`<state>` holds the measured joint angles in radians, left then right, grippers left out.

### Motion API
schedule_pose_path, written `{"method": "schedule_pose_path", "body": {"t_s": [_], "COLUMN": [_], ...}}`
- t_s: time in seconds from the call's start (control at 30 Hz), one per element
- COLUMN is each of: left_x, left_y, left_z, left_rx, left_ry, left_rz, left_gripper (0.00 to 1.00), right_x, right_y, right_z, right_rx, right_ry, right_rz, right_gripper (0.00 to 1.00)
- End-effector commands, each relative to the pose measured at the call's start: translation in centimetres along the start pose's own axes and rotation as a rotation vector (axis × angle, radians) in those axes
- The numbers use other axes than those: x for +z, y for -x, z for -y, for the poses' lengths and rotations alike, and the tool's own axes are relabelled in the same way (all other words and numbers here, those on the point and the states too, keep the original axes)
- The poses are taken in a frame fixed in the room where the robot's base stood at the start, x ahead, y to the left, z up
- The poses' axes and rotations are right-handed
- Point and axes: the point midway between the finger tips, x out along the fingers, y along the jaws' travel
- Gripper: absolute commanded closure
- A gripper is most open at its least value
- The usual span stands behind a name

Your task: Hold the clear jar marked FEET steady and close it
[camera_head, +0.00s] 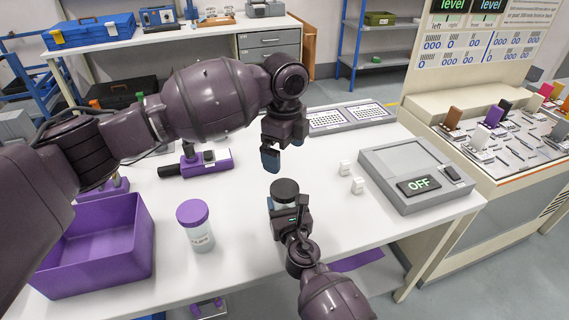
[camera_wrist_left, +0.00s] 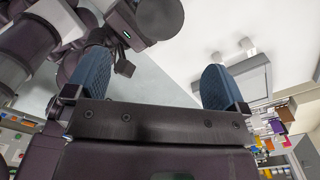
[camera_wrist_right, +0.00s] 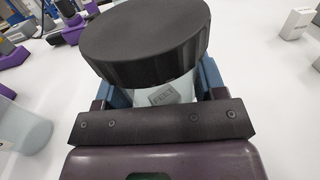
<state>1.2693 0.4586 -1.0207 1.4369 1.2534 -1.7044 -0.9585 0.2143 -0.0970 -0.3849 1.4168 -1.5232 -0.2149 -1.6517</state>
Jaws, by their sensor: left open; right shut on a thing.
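The clear jar marked FEET (camera_wrist_right: 162,92) stands upright between the fingers of my right gripper (camera_wrist_right: 155,90), which is shut on it. A wide black lid (camera_wrist_right: 145,38) sits on top of the jar; whether it is screwed tight cannot be told. In the head view the black lid (camera_head: 285,188) shows above the right gripper, and the jar's body is mostly hidden. My left gripper (camera_head: 284,150) is open and empty, above and a little behind the lid. In the left wrist view its blue fingers are apart with nothing between them.
Left of the held jar stand a purple-lidded jar (camera_head: 197,232) and a purple bin (camera_head: 140,235). Two white cubes (camera_head: 351,177) and a grey box reading OFF (camera_head: 420,186) are to the right. Keyboards (camera_head: 345,117) lie at the back.

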Motion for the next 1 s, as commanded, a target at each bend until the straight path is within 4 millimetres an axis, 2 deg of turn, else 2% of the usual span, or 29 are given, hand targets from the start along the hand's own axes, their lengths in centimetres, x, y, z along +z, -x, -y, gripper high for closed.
{"method": "schedule_pose_path", "body": {"t_s": [0.13, 0.43, 0.47, 0.5, 0.63, 1.0], "left_x": [0.03, 0.04, 0.04, 0.04, 0.04, 0.02], "left_y": [0.86, 1.0, 1.0, 1.0, 0.99, 1.15], "left_z": [0.0, -0.01, -0.01, -0.01, -0.01, -0.02], "left_rx": [-0.001, 0.0, 0.0, 0.0, 0.0, -0.001], "left_ry": [0.0, 0.001, 0.001, 0.001, 0.001, 0.001], "left_rz": [-0.001, 0.0, 0.0, 0.0, 0.0, 0.0], "left_gripper": [0.0, 0.0, 0.0, 0.0, 0.0, 0.0], "right_x": [0.01, 0.02, 0.02, 0.02, 0.02, 0.01], "right_y": [0.0, -0.01, -0.01, -0.01, -0.01, 0.41], "right_z": [-0.01, -0.01, -0.01, -0.01, -0.01, 0.02], "right_rx": [0.0, 0.0, 0.0, 0.0, 0.0, 0.0], "right_ry": [0.0, 0.0, 0.0, 0.0, 0.0, 0.0], "right_rz": [0.0, 0.0, 0.0, 0.0, 0.0, 0.0], "right_gripper": [1.0, 1.0, 0.33, 0.27, 0.07, 0.06]}}
